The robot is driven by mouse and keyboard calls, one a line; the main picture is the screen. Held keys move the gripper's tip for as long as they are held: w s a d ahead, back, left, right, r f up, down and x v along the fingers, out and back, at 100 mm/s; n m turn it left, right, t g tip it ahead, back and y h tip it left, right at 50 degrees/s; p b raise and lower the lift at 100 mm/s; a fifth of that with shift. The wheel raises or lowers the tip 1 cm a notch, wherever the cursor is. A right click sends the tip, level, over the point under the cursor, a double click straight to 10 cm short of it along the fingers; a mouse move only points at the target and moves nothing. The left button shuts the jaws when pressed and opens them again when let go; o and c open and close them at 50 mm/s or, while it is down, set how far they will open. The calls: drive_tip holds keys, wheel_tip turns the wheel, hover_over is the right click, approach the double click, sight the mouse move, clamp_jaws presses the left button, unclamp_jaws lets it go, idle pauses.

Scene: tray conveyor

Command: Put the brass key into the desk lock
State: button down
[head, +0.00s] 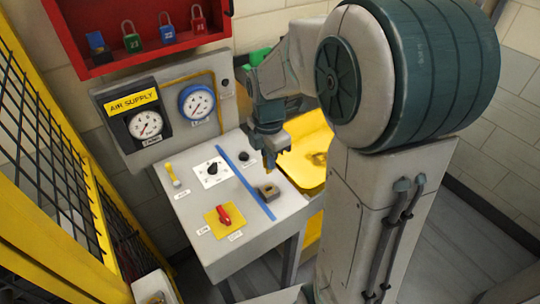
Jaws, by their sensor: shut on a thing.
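My gripper (271,152) points down above the right part of the sloped control desk (192,207). It is shut on a small brassy-yellow piece (267,165), which looks like the brass key; the fingers hide most of it. A small brown-grey block with a dark top (267,192) sits on the desk just below the gripper, right of the blue strip, and looks like the desk lock. The key appears above this block and apart from it. The slot cannot be made out at this size.
The desk also bears a black rotary knob (212,169), a small black knob (245,156), a yellow-topped lever (172,175) and a red switch (223,215). Gauges (146,124) stand behind. A yellow tray (307,150) lies to the right, a mesh fence (45,140) to the left.

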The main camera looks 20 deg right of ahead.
drive_tip(key=shift+f, duration=0.15)
drive_tip(key=shift+f+b, duration=2.2)
drive_tip(key=shift+f, duration=0.6)
drive_tip(key=shift+f+b, duration=1.3)
drive_tip(key=shift+f, duration=0.45)
drive_tip(key=c, duration=1.5)
unclamp_jaws()
drive_tip(key=shift+o, duration=0.2)
drive_tip(key=shift+r, duration=0.15)
wheel_tip(320, 180, up, 14)
drive_tip(key=shift+f+b, duration=0.2)
drive_tip(key=shift+b, duration=0.1)
